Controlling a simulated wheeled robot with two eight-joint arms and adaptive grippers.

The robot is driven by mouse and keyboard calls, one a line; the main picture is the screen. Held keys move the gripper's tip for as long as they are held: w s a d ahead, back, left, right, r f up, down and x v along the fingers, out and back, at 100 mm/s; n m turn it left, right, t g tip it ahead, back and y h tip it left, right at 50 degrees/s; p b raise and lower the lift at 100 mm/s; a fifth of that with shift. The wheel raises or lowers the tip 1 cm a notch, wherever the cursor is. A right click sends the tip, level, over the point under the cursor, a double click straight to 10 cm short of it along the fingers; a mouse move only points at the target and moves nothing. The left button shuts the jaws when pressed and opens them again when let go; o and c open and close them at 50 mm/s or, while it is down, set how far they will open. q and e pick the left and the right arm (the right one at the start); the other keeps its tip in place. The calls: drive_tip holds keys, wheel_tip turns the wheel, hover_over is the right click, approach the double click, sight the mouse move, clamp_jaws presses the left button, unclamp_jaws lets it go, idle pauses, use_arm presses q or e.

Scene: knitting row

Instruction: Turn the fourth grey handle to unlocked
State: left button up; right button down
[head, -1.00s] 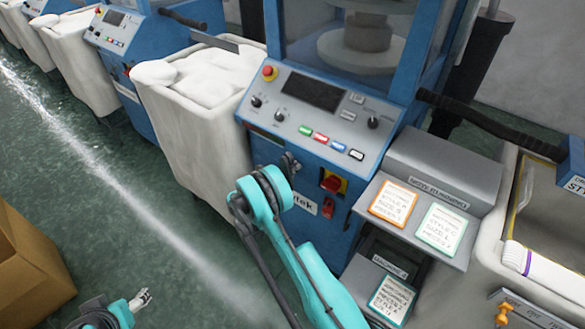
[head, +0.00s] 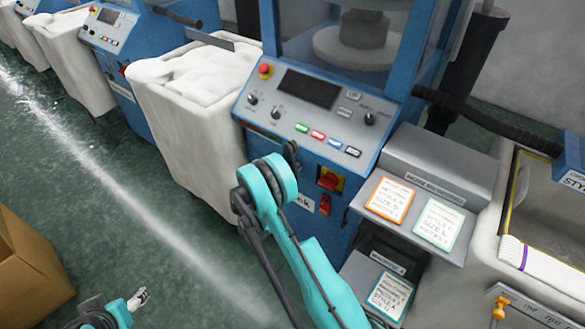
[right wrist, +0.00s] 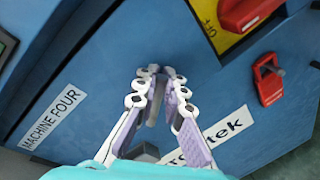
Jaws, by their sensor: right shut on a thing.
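My right gripper (right wrist: 160,75) is at the blue front of the machine labelled MACHINE FOUR (right wrist: 54,118). Its fingers are closed around a grey handle (right wrist: 152,112), of which only a narrow strip shows between the pads. A dark grey block (right wrist: 145,152) shows below it. The fingers hide most of the handle, and I cannot tell which position it is turned to. In the head view my teal right wrist covers the handle. My left gripper (head: 138,299) is low at the left, over the floor, away from the machine; its jaws are too small to read.
A red switch on a yellow plate (head: 329,179) and a red padlock-like part (right wrist: 268,82) are right of the gripper. The control panel (head: 306,110) is above. A white fabric bin (head: 190,120) stands left, a card shelf (head: 452,248) right. A cardboard box (head: 30,270) is lower left.

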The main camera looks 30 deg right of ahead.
drive_tip(key=m, duration=0.2)
drive_tip(key=f+m+t, duration=0.1)
drive_tip(key=shift+s+d+m+y, duration=0.1)
drive_tip(key=shift+s+m+y, duration=0.15)
drive_tip(key=shift+m+y, duration=0.05)
drive_tip(key=shift+f+m+t, duration=0.25)
drive_tip(key=shift+m+t, duration=0.15)
drive_tip(key=shift+m, duration=0.9)
drive_tip(key=c, duration=1.6)
unclamp_jaws()
